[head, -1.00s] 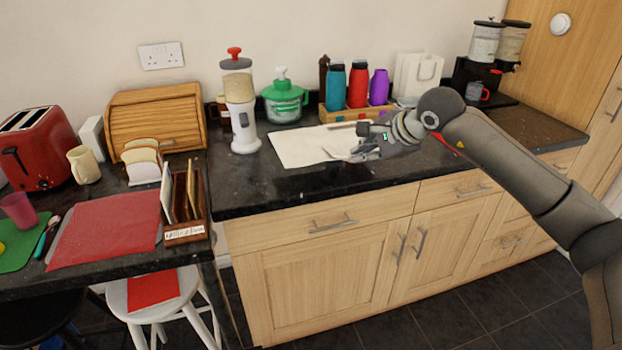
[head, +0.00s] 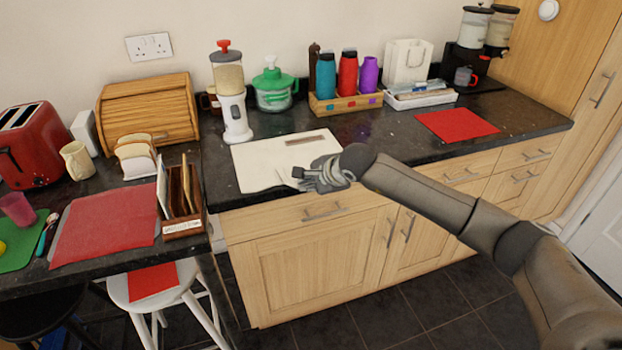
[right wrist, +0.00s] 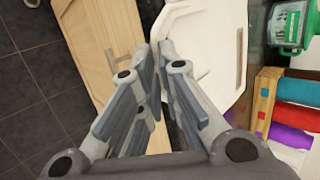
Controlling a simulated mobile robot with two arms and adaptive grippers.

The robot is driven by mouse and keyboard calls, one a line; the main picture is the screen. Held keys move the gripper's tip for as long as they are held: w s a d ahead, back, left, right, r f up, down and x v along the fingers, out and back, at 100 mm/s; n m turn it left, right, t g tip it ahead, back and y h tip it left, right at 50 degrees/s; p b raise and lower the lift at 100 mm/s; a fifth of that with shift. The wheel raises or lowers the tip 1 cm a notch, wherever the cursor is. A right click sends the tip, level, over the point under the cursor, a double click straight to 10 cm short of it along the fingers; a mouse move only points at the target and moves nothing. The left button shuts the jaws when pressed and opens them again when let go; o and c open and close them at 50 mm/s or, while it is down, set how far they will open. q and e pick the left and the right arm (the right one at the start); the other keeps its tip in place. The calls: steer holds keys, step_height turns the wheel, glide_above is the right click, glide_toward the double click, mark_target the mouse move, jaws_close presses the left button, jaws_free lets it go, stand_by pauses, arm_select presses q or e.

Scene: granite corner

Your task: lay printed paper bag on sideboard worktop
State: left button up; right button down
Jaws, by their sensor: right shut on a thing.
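The printed paper bag (head: 262,160) looks like a flat, pale sheet with a brownish strip near its far right side. It is over the left part of the dark sideboard worktop (head: 400,147), close to the front edge; whether all of it touches the top is hard to tell. My right gripper (head: 306,181) is shut on its near right edge. In the right wrist view, the bag (right wrist: 205,50) runs out beyond the fingers (right wrist: 152,75), which partly hide the gripped edge. My left gripper is not in view.
A dispenser with a red knob (head: 233,105) and a green-lidded container (head: 274,88) stand behind the bag. A wooden rack with bottles (head: 345,103) and a white tray (head: 420,98) are at the back. A red mat (head: 457,124) lies right; dark worktop between is clear.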

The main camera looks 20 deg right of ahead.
steer(key=c, duration=1.6)
jaws_free()
steer(key=shift+c, duration=0.2)
steer(key=b+v, duration=0.2)
steer(key=v, duration=1)
